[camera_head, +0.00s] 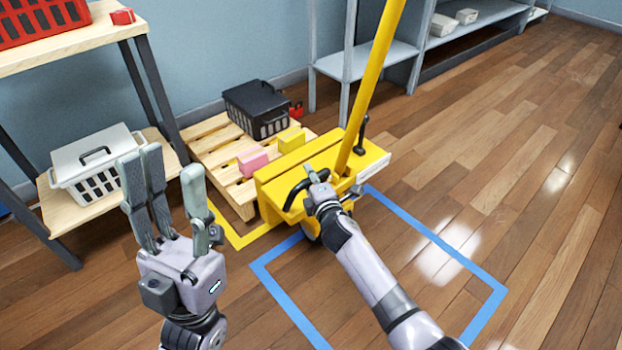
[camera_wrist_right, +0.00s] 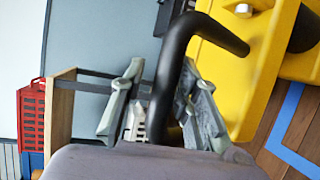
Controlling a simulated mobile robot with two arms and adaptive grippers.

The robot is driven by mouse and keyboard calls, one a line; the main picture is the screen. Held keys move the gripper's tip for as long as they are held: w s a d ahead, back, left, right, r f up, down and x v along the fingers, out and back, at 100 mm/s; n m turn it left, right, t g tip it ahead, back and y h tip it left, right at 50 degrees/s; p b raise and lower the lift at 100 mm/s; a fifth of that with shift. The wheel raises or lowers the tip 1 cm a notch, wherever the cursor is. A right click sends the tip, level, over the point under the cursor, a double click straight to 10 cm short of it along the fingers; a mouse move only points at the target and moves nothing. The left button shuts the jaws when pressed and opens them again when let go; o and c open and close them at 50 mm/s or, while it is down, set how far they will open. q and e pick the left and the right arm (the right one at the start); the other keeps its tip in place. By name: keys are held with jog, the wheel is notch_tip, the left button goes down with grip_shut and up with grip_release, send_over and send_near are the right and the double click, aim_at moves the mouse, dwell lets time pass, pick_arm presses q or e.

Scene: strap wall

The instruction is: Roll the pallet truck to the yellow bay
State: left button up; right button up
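The yellow pallet truck (camera_head: 275,190) stands at the front of the wooden pallet (camera_head: 216,160), with a tall yellow pole leaning up and right and black handles on its near side. A yellow floor line (camera_head: 238,241) shows beside the pallet and truck; most of that bay is hidden. My right gripper (camera_head: 315,180) is at the near black handle. In the right wrist view the handle (camera_wrist_right: 172,70) passes between its spread fingers, with a gap on the left side. My left gripper (camera_head: 170,178) is open and empty, raised left of the truck.
A blue floor outline (camera_head: 440,240) lies right and in front of the truck. The pallet carries a black crate (camera_head: 258,110), a pink block (camera_head: 252,160) and a yellow block (camera_head: 291,139). A wooden shelf (camera_head: 70,52) with a white crate (camera_head: 97,165) stands left. Open floor lies right.

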jog(key=shift+o, duration=0.8)
jog(key=shift+s+d+f, duration=0.1)
jog(key=shift+f, duration=0.05)
jog(key=shift+s+d, duration=0.3)
jog(key=shift+s, duration=0.2)
jog(key=v, duration=1.1)
jog(key=shift+a, duration=0.15)
